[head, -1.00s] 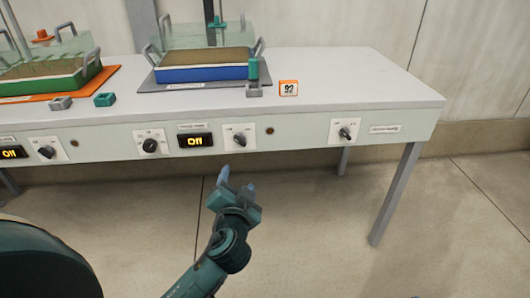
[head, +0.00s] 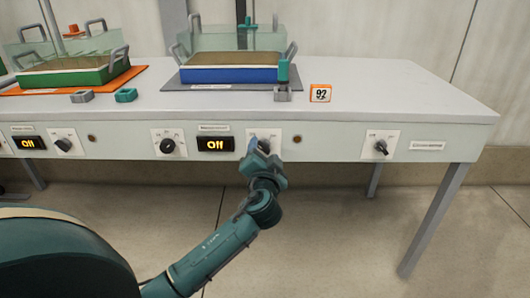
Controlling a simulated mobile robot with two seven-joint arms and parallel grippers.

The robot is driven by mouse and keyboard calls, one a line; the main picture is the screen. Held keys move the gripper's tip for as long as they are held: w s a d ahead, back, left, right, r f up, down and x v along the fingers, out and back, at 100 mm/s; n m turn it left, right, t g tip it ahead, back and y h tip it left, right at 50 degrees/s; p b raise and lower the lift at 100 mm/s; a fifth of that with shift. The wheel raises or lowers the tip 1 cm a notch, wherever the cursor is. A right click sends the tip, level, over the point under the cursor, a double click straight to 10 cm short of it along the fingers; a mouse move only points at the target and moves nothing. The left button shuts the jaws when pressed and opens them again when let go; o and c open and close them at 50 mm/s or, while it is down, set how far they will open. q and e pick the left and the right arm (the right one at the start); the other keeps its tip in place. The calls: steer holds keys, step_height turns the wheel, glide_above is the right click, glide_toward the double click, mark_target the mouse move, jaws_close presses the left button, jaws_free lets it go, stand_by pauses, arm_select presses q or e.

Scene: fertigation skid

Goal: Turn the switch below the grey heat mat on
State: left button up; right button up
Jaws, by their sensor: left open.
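The grey heat mat (head: 190,87) lies on the bench under a blue tray (head: 232,75). On the bench front below it are a black dial (head: 167,146), a lit display (head: 215,144) that appears to read "Off", and a switch plate (head: 274,136) to the right of the display. My left gripper (head: 258,143) is open, with its fingertips in front of that plate, at its knob. The fingers largely hide the knob, so I cannot tell its position or whether they touch it. My right gripper is not in view.
An orange mat (head: 125,76) with a green tray lies to the left. Another rotary switch (head: 381,147) is on the bench front farther right. A "92" sign (head: 320,93) stands on the bench top. The bench top's right end and the floor below are clear.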

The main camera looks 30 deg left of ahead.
arm_select(q)
steer(key=shift+x, duration=1.05)
steer(key=c, duration=1)
